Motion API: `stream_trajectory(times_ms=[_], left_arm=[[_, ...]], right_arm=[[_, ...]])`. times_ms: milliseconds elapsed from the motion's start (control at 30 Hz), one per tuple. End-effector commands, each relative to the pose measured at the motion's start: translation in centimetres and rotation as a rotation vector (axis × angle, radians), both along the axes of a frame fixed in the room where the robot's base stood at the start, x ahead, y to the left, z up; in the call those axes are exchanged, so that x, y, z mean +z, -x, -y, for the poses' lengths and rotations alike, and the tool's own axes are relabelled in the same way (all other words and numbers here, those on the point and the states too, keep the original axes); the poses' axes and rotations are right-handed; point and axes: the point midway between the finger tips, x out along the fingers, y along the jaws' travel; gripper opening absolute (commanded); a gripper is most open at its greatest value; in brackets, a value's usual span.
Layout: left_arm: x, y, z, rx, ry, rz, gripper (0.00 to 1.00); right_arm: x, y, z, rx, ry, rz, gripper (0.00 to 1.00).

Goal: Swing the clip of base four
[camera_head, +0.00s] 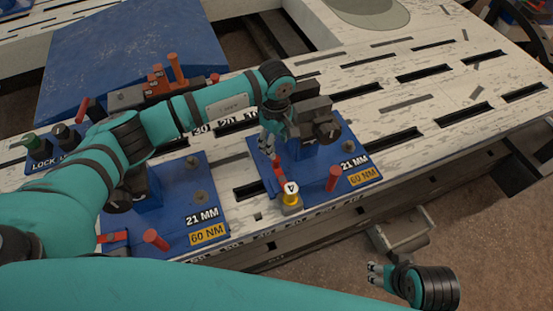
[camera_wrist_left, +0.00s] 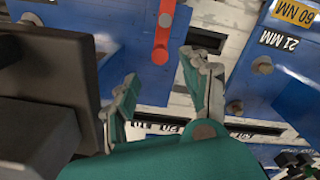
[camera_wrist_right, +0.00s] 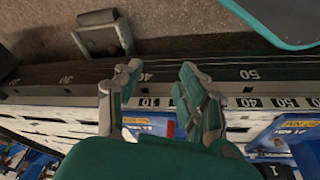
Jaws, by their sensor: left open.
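Base four is the blue plate (camera_head: 312,186) with a yellow marker (camera_head: 291,194) reading 4 at its front corner. Its red clip (camera_head: 279,172) shows just behind the marker, partly hidden. My left gripper (camera_head: 268,140) is open over the left side of this base, beside the dark clamp block (camera_head: 316,120). In the left wrist view a red-orange bar (camera_wrist_left: 162,32), apparently the clip, lies just beyond and between the open fingers (camera_wrist_left: 165,72), not gripped. My right gripper (camera_head: 374,273) is open and empty, low in front of the bench edge; its fingers also show apart in the right wrist view (camera_wrist_right: 155,82).
A red peg (camera_head: 334,178) stands at the base's front right. Another blue base (camera_head: 185,222), with a red clip (camera_head: 113,237) and a red peg (camera_head: 155,239), lies left. A grey bracket (camera_head: 403,233) juts from the bench front. The slotted bench top is free at right.

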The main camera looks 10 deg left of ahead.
Motion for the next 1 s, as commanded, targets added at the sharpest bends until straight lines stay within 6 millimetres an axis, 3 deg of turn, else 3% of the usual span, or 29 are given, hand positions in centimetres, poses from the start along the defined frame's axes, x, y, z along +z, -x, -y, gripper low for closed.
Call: stream_trajectory(times_ms=[33,200,400,833,1000], left_arm=[[-1.4,0.1,0.1,0.000,0.001,-0.005,0.48],[-4.9,0.1,0.1,0.001,0.002,-0.003,0.48],[-7.5,0.0,0.1,0.001,0.002,-0.002,0.48],[-8.3,0.0,0.1,0.001,0.002,-0.001,0.48],[-8.3,0.0,0.1,0.000,0.002,-0.001,0.26]], right_arm=[[0.5,0.2,0.0,0.000,0.000,0.007,0.40],[2.1,0.8,0.1,-0.001,-0.001,0.014,0.40],[2.1,0.9,0.2,-0.002,0.000,0.013,0.40],[2.0,0.9,0.2,-0.001,0.000,0.014,0.40],[1.9,0.9,0.2,-0.001,0.000,0.013,0.40]])
